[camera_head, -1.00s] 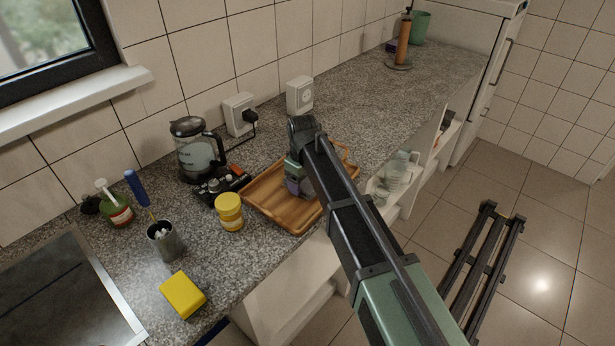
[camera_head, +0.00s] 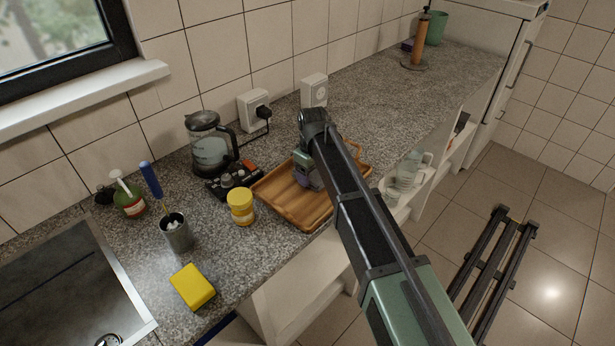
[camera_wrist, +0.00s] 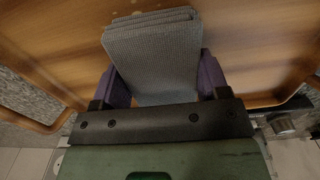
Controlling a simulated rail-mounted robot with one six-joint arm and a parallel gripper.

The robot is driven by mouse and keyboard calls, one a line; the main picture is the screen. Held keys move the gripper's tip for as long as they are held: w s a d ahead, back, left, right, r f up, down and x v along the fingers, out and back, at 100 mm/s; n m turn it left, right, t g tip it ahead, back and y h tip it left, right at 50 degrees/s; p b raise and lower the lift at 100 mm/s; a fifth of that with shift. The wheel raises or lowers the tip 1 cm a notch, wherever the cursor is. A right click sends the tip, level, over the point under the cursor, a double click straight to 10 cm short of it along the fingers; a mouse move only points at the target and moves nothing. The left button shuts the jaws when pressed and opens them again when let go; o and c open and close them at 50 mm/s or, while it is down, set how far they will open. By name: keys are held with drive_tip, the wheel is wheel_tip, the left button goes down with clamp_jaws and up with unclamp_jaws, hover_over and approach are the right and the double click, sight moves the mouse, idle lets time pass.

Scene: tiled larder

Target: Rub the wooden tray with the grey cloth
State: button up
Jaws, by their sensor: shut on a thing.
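The wooden tray (camera_head: 285,205) lies on the granite counter, with a raised rim and a handle at its right end. My gripper (camera_head: 308,178) is over the tray, low down and pointing into it. In the wrist view my gripper (camera_wrist: 163,82) has its purple fingers shut on the folded grey cloth (camera_wrist: 152,45). The cloth sticks out ahead of the fingers over the bare wood of the tray (camera_wrist: 50,40). The head view hides the cloth behind my gripper. I cannot tell whether the cloth touches the wood.
A yellow-lidded jar (camera_head: 241,207) and a dark rack of small items (camera_head: 232,182) stand close to the tray's left. Behind them is a glass coffee pot (camera_head: 209,150). A yellow sponge (camera_head: 192,287) and metal cup (camera_head: 176,233) are nearer the sink. The counter beyond the tray is largely clear.

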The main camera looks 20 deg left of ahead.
drive_tip(key=shift+w+d, duration=0.25)
drive_tip(key=shift+w, duration=0.2)
drive_tip(key=shift+r, duration=0.15)
drive_tip(key=shift+w, duration=0.1)
drive_tip(key=shift+s+a, duration=0.4)
drive_tip(key=shift+s, duration=0.5)
drive_tip(key=shift+s+a, duration=0.35)
drive_tip(key=shift+s, duration=0.5)
wheel_tip(320, 180, up, 6)
drive_tip(key=p, duration=0.6)
drive_tip(key=shift+f, duration=0.2)
